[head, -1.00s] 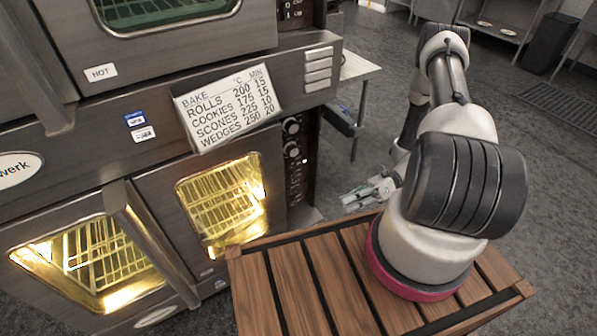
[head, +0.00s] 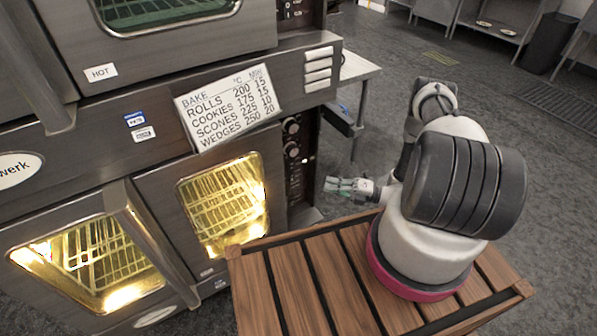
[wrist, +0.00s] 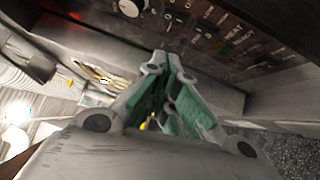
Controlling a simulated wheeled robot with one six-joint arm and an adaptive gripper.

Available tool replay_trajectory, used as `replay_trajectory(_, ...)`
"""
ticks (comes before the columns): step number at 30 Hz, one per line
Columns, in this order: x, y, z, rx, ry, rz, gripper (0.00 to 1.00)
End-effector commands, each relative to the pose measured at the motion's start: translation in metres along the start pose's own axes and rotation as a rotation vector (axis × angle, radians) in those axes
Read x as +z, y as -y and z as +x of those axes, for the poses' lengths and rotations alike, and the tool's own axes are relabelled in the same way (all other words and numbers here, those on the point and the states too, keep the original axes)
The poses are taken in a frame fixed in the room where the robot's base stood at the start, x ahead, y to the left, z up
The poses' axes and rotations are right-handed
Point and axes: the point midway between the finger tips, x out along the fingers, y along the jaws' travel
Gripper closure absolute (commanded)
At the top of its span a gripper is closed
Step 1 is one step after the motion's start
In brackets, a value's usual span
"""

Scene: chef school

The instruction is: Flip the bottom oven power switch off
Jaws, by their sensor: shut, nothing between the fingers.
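The bottom oven (head: 150,225) has lit windows and a dark control panel (head: 296,172) along its right side, with knobs above and small controls lower down. In the wrist view the panel (wrist: 270,60) fills the upper right, with a white knob (wrist: 130,7) at the top and a cluster of small switches and labels (wrist: 215,38). I cannot tell which is the power switch or its position. My gripper (head: 329,184) is to the right of the panel's lower part. Its green-padded fingers (wrist: 173,58) converge, shut and empty, pointing at the panel. Contact is not visible.
A recipe card (head: 228,105) hangs on the oven front above the right window. A slatted wooden surface (head: 300,280) lies under my arm's base. A metal table (head: 357,72) stands behind the oven. The grey floor right of the panel is open.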

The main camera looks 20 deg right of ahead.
Motion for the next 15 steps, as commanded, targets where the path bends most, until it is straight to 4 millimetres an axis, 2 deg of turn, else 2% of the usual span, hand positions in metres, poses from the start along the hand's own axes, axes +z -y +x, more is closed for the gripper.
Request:
replay_trajectory(4,0.000,0.000,0.004,0.000,-0.001,-0.001,1.00)
replay_trajectory(8,-0.001,0.000,0.019,0.000,-0.004,-0.001,1.00)
replay_trajectory(15,-0.001,0.000,0.070,0.000,-0.006,-0.001,1.00)
